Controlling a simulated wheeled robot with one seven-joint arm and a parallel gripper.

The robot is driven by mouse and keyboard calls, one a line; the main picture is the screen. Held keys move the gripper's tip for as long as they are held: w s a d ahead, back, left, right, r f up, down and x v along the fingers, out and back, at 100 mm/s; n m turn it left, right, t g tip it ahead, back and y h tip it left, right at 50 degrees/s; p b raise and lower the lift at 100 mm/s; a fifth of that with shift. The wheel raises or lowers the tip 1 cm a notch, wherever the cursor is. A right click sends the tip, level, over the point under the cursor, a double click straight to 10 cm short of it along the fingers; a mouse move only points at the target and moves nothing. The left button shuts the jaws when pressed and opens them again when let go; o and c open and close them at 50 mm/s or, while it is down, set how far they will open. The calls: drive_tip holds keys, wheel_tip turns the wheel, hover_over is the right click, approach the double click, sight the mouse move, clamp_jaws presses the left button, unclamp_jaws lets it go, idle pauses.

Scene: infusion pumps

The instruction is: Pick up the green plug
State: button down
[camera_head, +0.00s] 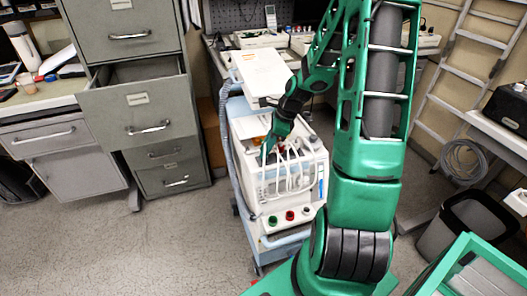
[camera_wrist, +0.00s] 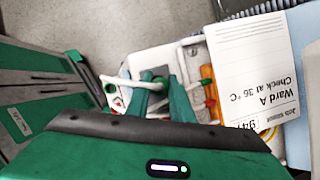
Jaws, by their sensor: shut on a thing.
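The infusion pump unit (camera_head: 285,185) is a white box on a trolley, with several white cables looping over its top and front. My gripper (camera_head: 265,157) reaches down into the top of the unit from above. I cannot tell whether the plug is still seated. A green round port (camera_head: 272,220) and a red port (camera_head: 290,215) are low on the front.
A grey cabinet (camera_head: 135,115) with an open drawer is to the left. The floor at front left is clear.

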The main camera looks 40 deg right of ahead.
wheel_tip(320, 180, up, 4)
drive_tip(key=shift+r, duration=0.15)
drive_tip(key=s+a+r, duration=0.1)
drive_tip(key=a+r, duration=0.5)
drive_tip(key=a, duration=0.5)
drive_tip(key=shift+s+a+r, duration=0.25)
drive_tip(key=shift+s, duration=0.15)
